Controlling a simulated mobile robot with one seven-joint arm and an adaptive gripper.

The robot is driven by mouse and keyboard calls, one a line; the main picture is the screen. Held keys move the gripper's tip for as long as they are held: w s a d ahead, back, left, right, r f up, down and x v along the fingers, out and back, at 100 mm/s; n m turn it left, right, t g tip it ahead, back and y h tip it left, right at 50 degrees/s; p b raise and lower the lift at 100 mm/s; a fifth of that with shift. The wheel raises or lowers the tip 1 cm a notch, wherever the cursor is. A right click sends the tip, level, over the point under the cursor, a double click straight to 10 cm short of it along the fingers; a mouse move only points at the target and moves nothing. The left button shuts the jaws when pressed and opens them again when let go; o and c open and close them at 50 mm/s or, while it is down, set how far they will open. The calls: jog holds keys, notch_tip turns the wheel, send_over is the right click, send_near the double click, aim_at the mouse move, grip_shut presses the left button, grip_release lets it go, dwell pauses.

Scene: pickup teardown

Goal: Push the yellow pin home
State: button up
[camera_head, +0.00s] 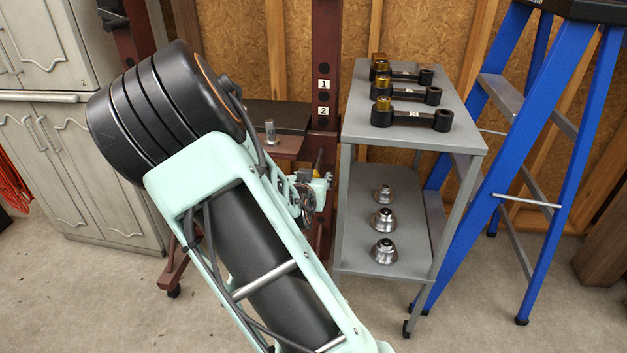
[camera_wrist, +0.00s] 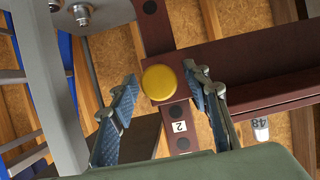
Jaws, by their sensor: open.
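The yellow pin (camera_wrist: 162,82) shows its round head end-on in the wrist view, against a dark red post (camera_wrist: 180,146). How far it stands out from the post cannot be told. In the head view a small yellowish bit of it (camera_head: 318,157) shows at the post (camera_head: 326,50), above my gripper's fingers. My gripper (camera_wrist: 161,76) is open, with one blue-grey finger on each side of the pin head in the picture. No contact is clear. Most of the gripper (camera_head: 322,182) is hidden behind my arm in the head view.
A grey two-level cart (camera_head: 352,140) stands right of the post, with black links (camera_head: 405,93) on top and metal cones (camera_head: 383,220) below. A blue ladder (camera_head: 570,130) is farther right. A small silver cylinder (camera_head: 270,130) stands on a red ledge left of the post.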

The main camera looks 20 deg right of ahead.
grip_shut()
dwell(0.3)
